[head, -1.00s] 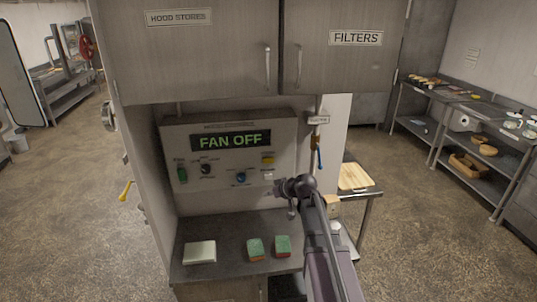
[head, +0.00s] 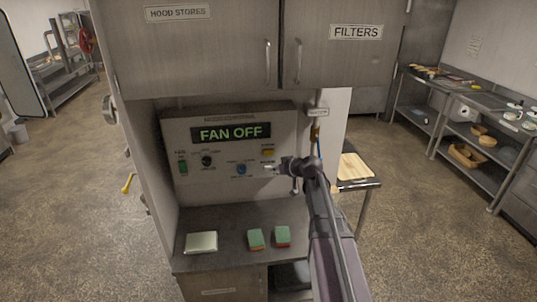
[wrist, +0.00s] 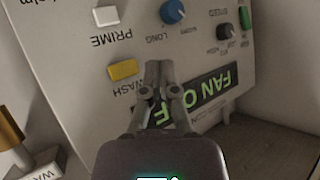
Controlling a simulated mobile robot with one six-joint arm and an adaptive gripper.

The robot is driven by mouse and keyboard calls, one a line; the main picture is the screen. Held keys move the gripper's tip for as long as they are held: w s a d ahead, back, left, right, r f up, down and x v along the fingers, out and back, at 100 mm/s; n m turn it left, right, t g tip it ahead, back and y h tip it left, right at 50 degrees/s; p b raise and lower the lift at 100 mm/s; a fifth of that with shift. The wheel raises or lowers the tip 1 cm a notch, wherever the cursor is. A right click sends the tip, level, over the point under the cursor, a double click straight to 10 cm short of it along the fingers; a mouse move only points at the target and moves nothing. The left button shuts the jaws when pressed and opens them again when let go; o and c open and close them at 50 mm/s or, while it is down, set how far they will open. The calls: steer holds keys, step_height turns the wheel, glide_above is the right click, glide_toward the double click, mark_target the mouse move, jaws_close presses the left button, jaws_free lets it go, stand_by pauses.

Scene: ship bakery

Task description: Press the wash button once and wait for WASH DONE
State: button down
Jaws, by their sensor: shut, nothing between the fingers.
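The hood control panel (head: 220,178) stands in the alcove, with a lit green display (head: 231,133) reading FAN OFF. The yellow wash button (head: 268,152) is at the panel's right side; in the wrist view it (wrist: 122,69) appears beside the WASH label. The white prime button (wrist: 105,16) is near it. My gripper (head: 270,168) is shut and empty in front of the panel. In the wrist view its fingertips (wrist: 158,68) appear just right of the yellow button, not over it. I cannot tell whether they touch the panel. In the head view the gripper partly covers the prime button area.
A blue knob (head: 241,169), a black knob (head: 207,161) and a green switch (head: 183,167) share the panel. On the counter (head: 225,215) lie a pale block (head: 201,243) and two green-topped sponges (head: 255,239). Cabinets (head: 190,55) overhang above.

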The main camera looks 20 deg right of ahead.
mark_target(266, 155)
steer(key=w, duration=0.8)
steer(key=shift+w+d, duration=0.15)
steer(key=shift+d, duration=0.3)
steer(key=shift+w, duration=0.2)
stand_by(1.2)
steer(key=shift+w, duration=0.25)
steer(key=shift+w+d, duration=0.1)
steer(key=shift+w, duration=0.35)
stand_by(1.1)
steer(key=shift+s, duration=0.9)
stand_by(0.3)
steer(key=s, duration=0.5)
steer(key=shift+a, duration=0.35)
